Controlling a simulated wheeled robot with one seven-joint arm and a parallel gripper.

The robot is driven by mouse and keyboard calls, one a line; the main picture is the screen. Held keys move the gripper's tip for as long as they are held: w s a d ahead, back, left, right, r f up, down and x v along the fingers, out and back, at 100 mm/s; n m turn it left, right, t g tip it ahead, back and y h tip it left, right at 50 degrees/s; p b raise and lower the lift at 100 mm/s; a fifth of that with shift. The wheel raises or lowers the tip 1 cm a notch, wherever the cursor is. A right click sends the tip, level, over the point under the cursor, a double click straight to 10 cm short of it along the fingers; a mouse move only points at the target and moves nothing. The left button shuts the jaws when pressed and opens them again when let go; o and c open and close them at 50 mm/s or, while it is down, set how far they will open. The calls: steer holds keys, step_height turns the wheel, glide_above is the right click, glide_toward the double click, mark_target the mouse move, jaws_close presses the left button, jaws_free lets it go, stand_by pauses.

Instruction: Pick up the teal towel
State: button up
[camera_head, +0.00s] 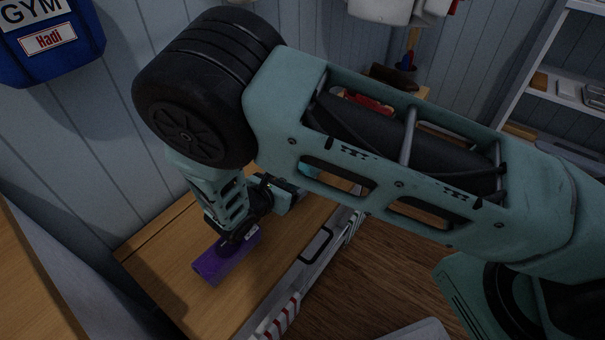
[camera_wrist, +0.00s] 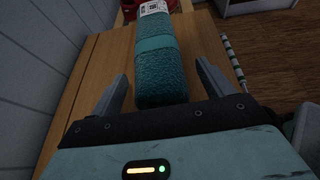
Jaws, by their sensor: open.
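The teal towel (camera_wrist: 158,72) is a rolled bundle with a white label at its far end. In the wrist view it lies lengthwise on a wooden top (camera_wrist: 98,68), straight ahead of my gripper (camera_wrist: 161,76). My gripper is open, with one finger on each side of the towel's near end; I cannot tell whether either touches it. In the head view a small teal patch, likely the towel (camera_head: 310,168), shows behind my arm, which hides most of it.
A purple bundle (camera_head: 212,267) lies on the wooden top below my wrist in the head view. A red object (camera_wrist: 129,7) is beyond the towel. The panelled wall (camera_wrist: 38,60) runs along the left. A blue gym bag (camera_head: 48,45) hangs at upper left.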

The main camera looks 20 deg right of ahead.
steer(key=shift+w+d+f, duration=0.25)
steer(key=shift+w+d, duration=0.1)
steer(key=shift+d, duration=0.05)
steer(key=c, duration=1.3)
steer(key=shift+o, duration=0.2)
steer(key=shift+r, duration=0.1)
